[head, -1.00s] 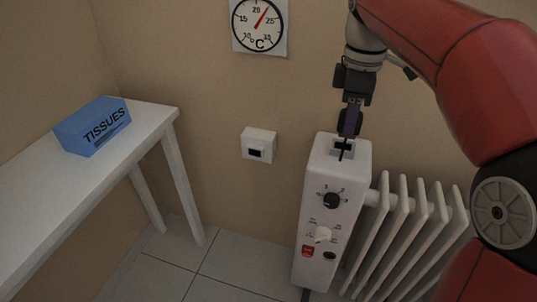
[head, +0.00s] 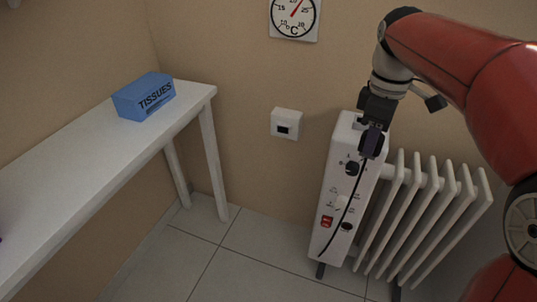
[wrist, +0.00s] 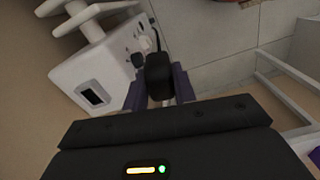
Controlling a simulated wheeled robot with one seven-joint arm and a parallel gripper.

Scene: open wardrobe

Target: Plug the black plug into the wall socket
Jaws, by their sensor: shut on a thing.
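The black plug (wrist: 158,75) is held between the purple fingers of my gripper (wrist: 155,88), which is shut on it. In the head view my gripper (head: 372,142) is in front of the heater's top edge, and the plug is largely hidden by the fingers. A black cord (head: 352,192) hangs from the plug down across the heater's front. The white wall socket (head: 287,123), with a dark opening, is on the wall left of the heater. The plug is apart from the socket, to its right in the picture. I do not see the socket in the wrist view.
The white heater (head: 328,185) has knobs, a red switch and ribs (head: 420,215); its body (wrist: 88,68) also shows in the wrist view. A white table (head: 100,150) bearing a blue tissue box (head: 145,97) stands left. The wall before the socket looks clear. A thermometer (head: 294,14) hangs above.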

